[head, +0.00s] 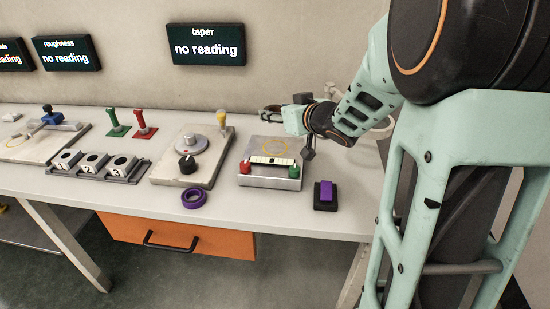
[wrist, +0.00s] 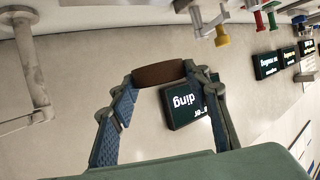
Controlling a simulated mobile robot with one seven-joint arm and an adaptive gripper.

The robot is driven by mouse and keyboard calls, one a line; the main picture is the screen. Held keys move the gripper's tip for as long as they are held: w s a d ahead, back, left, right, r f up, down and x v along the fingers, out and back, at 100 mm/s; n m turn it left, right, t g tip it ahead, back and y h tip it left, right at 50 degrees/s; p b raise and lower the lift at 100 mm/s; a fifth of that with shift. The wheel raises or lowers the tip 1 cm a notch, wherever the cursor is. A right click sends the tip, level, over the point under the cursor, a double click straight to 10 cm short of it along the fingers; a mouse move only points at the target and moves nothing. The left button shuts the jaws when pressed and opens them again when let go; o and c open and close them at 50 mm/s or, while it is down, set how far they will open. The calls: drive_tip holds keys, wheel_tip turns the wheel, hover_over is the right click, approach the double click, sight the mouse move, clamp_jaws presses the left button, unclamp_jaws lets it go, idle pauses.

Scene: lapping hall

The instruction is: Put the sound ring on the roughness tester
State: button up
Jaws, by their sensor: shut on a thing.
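My gripper (head: 273,111) is raised above the back of the bench at the right, below and right of the taper display. In the wrist view its fingers (wrist: 160,88) are closed on a brown, ring-like piece (wrist: 158,74), seen edge-on. A purple ring (head: 195,198) lies flat at the bench's front edge. I cannot tell from its look which ring is the sound one. The roughness display (head: 67,53) reads "no reading". A pale plate with a blue-topped device (head: 52,116) stands below it at the left, apparently the roughness tester, well away from my gripper.
A plate with a grey disc (head: 188,146) and black knob stands mid-bench. Right of it is a box with red and green buttons (head: 270,180). A black rack (head: 95,166), green (head: 116,122) and red (head: 143,124) stands, and a purple-topped block (head: 326,195) also occupy the bench.

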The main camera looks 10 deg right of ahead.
sight(277, 150)
drive_tip(key=shift+f, duration=0.25)
wheel_tip(277, 150, down, 10)
drive_tip(key=b, duration=0.4)
drive_tip(key=shift+r, duration=0.25)
drive_tip(key=shift+f, duration=0.3)
drive_tip(key=o, duration=1.3)
drive_tip(key=shift+r, duration=0.1)
